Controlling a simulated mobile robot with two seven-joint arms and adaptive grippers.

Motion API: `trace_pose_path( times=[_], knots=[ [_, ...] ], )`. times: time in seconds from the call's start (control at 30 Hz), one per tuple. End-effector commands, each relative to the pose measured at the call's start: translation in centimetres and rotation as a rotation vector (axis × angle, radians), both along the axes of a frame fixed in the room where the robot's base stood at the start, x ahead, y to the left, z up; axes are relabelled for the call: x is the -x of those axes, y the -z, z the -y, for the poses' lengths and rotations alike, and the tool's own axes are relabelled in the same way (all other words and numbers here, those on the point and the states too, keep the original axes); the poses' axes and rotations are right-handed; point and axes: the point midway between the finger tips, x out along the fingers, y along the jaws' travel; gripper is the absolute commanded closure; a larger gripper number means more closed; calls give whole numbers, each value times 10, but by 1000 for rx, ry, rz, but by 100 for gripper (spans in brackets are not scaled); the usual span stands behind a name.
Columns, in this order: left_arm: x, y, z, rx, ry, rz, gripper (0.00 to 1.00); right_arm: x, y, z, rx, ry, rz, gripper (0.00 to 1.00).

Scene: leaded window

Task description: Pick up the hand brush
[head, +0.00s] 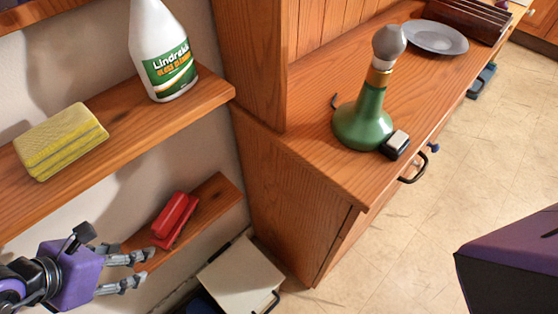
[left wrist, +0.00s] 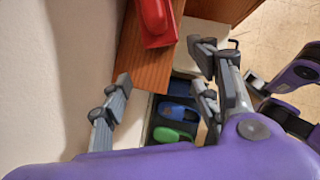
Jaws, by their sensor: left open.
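A red block-shaped item (head: 175,218), which I take for the hand brush, lies on the lower wooden shelf (head: 215,205) in the head view. Its bristles cannot be made out. It also shows at the top of the left wrist view (left wrist: 154,22), cut by the frame edge. My left gripper (head: 144,268) is open and empty. Its fingertips are near the lower shelf's front end, below and left of the red item and apart from it. In the left wrist view the fingers (left wrist: 163,68) stand wide on either side of the shelf end. My right gripper is not identifiable.
The upper shelf (head: 120,150) carries a yellow sponge (head: 60,140) and a white cleaner bottle (head: 163,55). A wooden cabinet (head: 275,190) stands right, with a green bottle-like item (head: 362,125) on top. Below the shelf are a pale box (head: 240,277) and blue (left wrist: 177,113) and green (left wrist: 172,134) items.

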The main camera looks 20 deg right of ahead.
Motion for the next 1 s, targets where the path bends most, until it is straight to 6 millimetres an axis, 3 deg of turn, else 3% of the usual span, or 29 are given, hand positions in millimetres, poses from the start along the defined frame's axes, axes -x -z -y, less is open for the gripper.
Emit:
trace_pose_path(
  times=[0.17, 0.4, 0.73, 0.9, 1.0],
  knots=[
    [-16, -1, 12, -10, 1, 5, 44, -5, -2, -1, -1, -3, 9, 36],
    [-48, -1, 45, -7, 0, 4, 44, -4, -1, -2, -2, -3, 6, 36],
    [-68, 0, 66, -8, -1, 1, 44, -2, 0, -2, -2, -5, 1, 36],
    [-88, -1, 86, -6, 1, 1, 44, -2, -1, -3, -3, -5, 3, 36],
    [-90, 18, 90, -7, -1, -4, 44, -2, 0, -3, -3, -5, 2, 36]
  ],
)
